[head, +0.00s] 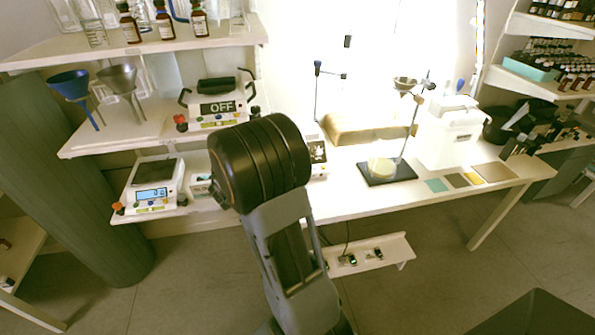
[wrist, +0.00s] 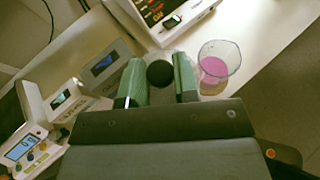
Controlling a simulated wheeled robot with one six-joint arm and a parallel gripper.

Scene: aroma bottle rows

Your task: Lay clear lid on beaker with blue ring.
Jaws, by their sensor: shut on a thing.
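In the wrist view, my gripper (wrist: 158,72) has its two green fingers on either side of a black round knob (wrist: 160,74) and is shut on it. The knob looks like the handle of the clear lid; the lid's transparent disc is hard to make out. A clear glass beaker (wrist: 218,60) with pink liquid stands on the white bench just right of the fingers, close to them in the picture. I cannot make out a blue ring on it. In the head view my own arm hides the gripper, the knob and this beaker.
White devices with displays (wrist: 105,65) stand left of the gripper, and another device (wrist: 165,15) stands behind it. In the head view, a scale (head: 152,195) sits left of my arm. A stand with a dark base (head: 400,176) is to the right. The bench edge lies close beyond the beaker.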

